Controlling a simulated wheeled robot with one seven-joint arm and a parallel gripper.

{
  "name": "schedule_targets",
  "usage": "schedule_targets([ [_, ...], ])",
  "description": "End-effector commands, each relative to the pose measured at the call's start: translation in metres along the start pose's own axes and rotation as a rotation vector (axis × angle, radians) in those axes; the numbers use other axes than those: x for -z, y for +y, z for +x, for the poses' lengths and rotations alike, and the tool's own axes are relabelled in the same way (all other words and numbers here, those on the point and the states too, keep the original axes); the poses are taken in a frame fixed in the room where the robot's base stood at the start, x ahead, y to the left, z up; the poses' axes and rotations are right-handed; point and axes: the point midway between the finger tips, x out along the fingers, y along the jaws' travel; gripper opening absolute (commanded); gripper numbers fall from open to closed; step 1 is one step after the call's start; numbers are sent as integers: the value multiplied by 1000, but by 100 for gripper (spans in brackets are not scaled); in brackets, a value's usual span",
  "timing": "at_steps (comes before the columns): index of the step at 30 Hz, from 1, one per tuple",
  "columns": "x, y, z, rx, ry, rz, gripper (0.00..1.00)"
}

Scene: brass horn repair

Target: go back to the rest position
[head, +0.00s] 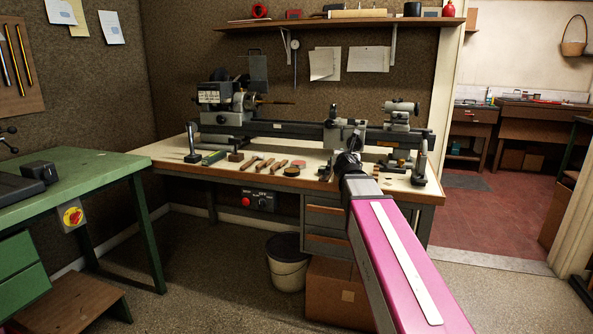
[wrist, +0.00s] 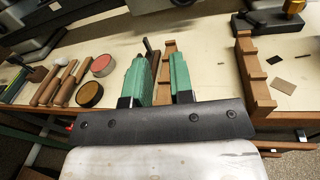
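My gripper (wrist: 162,76) shows in the wrist view with two green fingers set apart over the workbench (wrist: 215,60). Its fingers are open and I see nothing clamped between them. A notched wooden rack piece (wrist: 168,48) shows behind and between the fingers, with a dark rod (wrist: 147,44) beside it. A second notched wooden rack piece (wrist: 252,75) stands to the right of the fingers. In the head view my pink arm reaches to the bench's right part, and the gripper's fingertips are hidden there.
A lathe (head: 305,128) stands along the back of the bench. Wooden-handled tools (head: 265,165) and a red round tin (wrist: 103,65) lie left of my gripper. A green table (head: 80,180) stands at the left. A bucket (head: 288,265) and a cardboard box (head: 338,292) sit below the bench.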

Motion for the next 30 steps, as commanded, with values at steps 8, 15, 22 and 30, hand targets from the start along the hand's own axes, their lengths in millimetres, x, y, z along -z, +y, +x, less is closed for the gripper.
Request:
schedule_targets([
  [8, 42, -17, -5, 77, 93, 241, 22],
  [15, 102, -40, -19, 220, 211, 590, 22],
  [22, 202, -69, -57, 540, 350, 1129, 22],
  [30, 316, -89, -132, 1114, 378, 1729, 22],
])
